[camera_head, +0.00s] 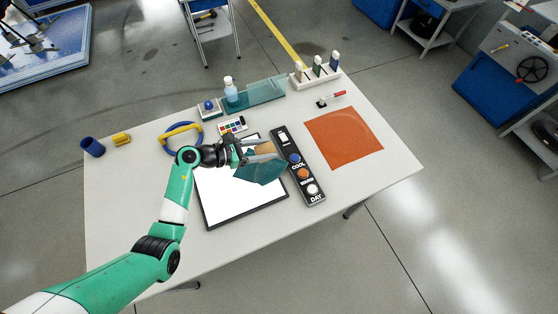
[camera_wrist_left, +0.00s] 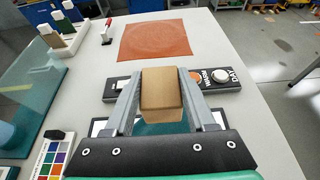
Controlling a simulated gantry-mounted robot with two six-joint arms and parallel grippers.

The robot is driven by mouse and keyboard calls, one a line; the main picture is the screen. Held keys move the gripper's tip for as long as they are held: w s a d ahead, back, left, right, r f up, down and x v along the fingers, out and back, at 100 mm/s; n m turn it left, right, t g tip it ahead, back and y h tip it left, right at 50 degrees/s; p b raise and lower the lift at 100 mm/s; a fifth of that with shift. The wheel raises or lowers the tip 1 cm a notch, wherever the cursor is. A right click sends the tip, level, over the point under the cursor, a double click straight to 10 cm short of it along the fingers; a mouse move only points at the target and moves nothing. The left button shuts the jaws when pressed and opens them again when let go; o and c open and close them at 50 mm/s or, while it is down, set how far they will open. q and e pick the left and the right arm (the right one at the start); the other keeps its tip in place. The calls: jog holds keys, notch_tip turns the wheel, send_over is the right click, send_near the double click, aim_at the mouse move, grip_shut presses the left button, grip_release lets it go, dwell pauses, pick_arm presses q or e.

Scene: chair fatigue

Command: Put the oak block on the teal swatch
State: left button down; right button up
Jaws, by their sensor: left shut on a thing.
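My left gripper (camera_head: 267,147) reaches in from the left and is shut on the light-brown oak block (camera_head: 268,146). In the left wrist view the block (camera_wrist_left: 162,94) sits between the two grey fingers (camera_wrist_left: 162,100). The teal swatch (camera_head: 260,172) lies on the white panel (camera_head: 230,198), partly hidden under the gripper and block. A strip of the swatch (camera_wrist_left: 160,128) shows just below the block in the wrist view. I cannot tell whether the block touches it. My right gripper is out of view.
Right of the panel is a black button strip (camera_head: 302,178), then an orange mat (camera_head: 343,137). A blue ring with a yellow handle (camera_head: 181,129) is left; the table's right front is clear.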

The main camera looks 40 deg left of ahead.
pick_arm(q)
jog(key=shift+s+a+r, duration=0.1)
jog(key=shift+s+a, duration=0.15)
jog(key=shift+a, duration=0.2)
jog(key=shift+w, duration=0.1)
notch_tip(320, 180, down, 6)
jog(key=b, duration=0.4)
jog(key=shift+d+b, duration=0.1)
jog(key=shift+b, duration=0.25)
jog(key=shift+f+b, duration=0.8)
jog(key=shift+f, duration=0.2)
dwell(1.6)
jog(key=shift+c, duration=0.7)
grip_release()
